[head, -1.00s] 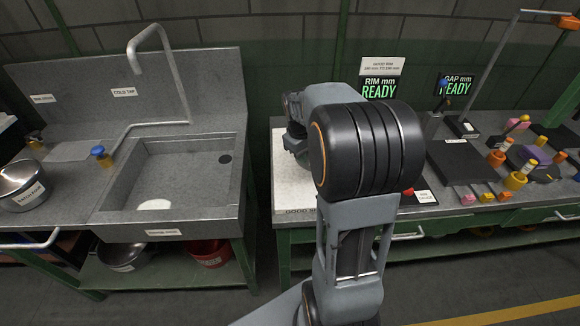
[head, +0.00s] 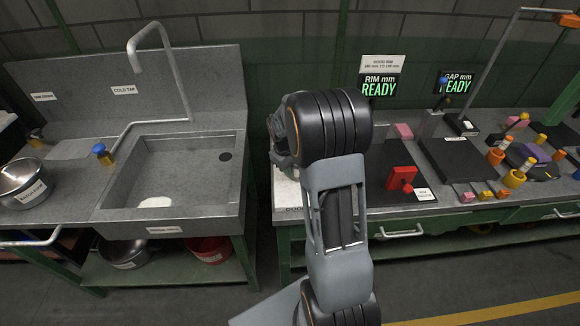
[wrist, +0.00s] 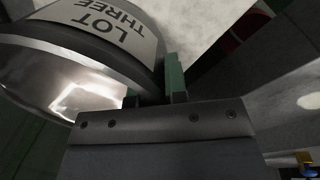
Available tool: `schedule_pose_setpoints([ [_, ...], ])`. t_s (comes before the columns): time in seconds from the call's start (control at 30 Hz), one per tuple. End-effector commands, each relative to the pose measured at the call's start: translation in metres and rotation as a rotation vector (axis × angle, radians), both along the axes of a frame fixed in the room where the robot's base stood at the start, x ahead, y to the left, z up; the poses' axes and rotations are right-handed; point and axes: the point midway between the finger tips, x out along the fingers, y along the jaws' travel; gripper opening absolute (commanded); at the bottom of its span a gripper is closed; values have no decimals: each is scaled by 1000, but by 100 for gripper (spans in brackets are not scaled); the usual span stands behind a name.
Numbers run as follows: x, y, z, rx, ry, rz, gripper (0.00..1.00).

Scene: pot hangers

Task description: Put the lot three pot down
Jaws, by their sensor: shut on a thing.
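In the wrist view the lot three pot (wrist: 60,75) is a shiny metal pot with a white label reading "LOT THREE", upside down in the picture. My gripper (wrist: 155,92) is shut on the pot's edge, with green finger pads showing beside it. A pale speckled surface (wrist: 195,28) lies beyond the pot; I cannot tell whether they touch. In the head view my arm hides the pot and the fingertips. A pale board (head: 284,192) with a partly hidden "GOOD" label shows beside my arm on the green bench.
A sink (head: 170,175) with a tap stands left of my arm. Another metal pot (head: 20,178) sits at the far left. A red block with a knob (head: 401,179), a dark plate (head: 458,160) and several coloured pegs occupy the right bench. Two displays read "READY".

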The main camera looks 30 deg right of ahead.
Motion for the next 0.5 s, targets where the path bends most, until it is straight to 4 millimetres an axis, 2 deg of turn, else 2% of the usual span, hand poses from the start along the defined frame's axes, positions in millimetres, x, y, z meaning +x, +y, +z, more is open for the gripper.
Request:
schedule_pose_setpoints([
  [0.37,1,0,-3,-2,-4,1,0],
  [0.4,0,0,-3,-1,-1,0,16],
  [0.5,0,0,-3,-1,-1,0,26],
])
